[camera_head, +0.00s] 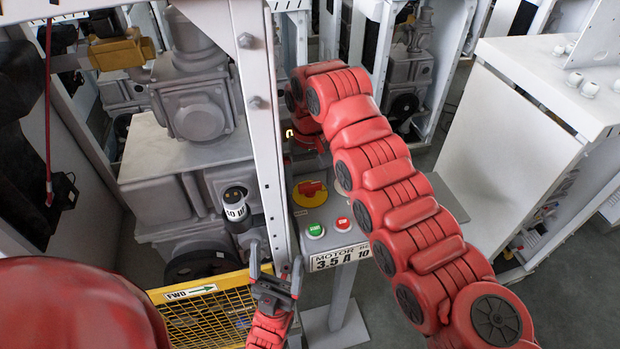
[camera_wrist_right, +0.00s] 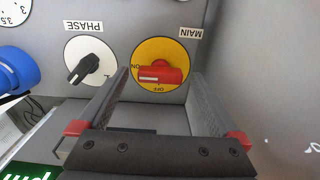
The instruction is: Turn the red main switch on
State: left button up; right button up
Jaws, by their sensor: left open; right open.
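The red main switch (camera_wrist_right: 165,74) is a knob on a round yellow plate (camera_wrist_right: 160,48), under an upside-down MAIN label in the right wrist view. The knob lies crosswise, its white mark at the left by the ON lettering; OFF reads below it. In the head view my right arm largely hides that gripper. My left gripper (camera_head: 275,264) is open and empty below the panel.
A white post (camera_head: 262,120) and yellow mesh guard (camera_head: 205,315) stand left.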

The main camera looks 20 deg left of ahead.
jog(key=shift+r, duration=0.5)
notch_tip(320, 180, up, 8)
jog(key=shift+a+f, duration=0.1)
jog(key=shift+f, duration=0.05)
notch_tip(320, 180, up, 8)
jog(key=p, duration=0.7)
send_over(309, 183)
jog(key=shift+r+p, duration=0.35)
jog(key=shift+p, duration=0.2)
